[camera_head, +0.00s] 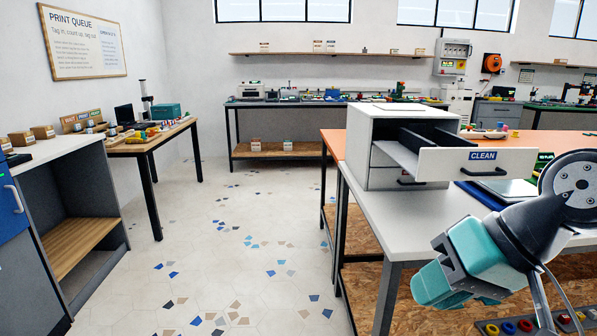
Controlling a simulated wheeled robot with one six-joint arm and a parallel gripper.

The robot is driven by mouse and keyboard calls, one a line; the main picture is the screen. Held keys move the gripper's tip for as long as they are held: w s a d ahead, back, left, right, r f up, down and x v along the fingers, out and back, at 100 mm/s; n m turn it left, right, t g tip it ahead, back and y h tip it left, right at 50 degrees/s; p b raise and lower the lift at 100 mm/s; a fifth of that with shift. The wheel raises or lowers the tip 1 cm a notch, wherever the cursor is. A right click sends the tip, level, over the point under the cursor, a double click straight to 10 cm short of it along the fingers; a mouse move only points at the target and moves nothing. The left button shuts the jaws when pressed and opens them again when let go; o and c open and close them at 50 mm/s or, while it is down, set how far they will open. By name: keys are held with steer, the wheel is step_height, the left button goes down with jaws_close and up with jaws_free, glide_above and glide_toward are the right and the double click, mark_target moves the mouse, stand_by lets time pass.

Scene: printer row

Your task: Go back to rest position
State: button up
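My arm reaches in from the right edge, and my gripper (436,286) hangs at its end with teal housing, pointing down and left. It is in front of the white table (385,222) near its front edge. I cannot make out its fingers well enough to tell open from shut, and I see no object held in it. A white drawer unit (375,140) stands on the table behind it. Its upper drawer, labelled CLEAN (482,156), is pulled out toward the right. My gripper is apart from the drawer.
A lower shelf (415,312) under the table bears a tray of coloured round pieces (527,325). A wooden side table (150,146) and a grey cabinet (85,200) stand at the left. A workbench (290,104) lines the back wall. The tiled floor (215,250) between is clear.

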steer(key=s+a+n+g+h, duration=0.25)
steer(key=s+n, duration=0.35)
steer(key=s, duration=0.3)
step_height(320, 180, up, 12)
steer(key=p, duration=1.3)
steer(key=shift+w+d+r+g, duration=0.15)
steer(key=shift+w+d+g, duration=0.2)
steer(key=shift+w, duration=0.1)
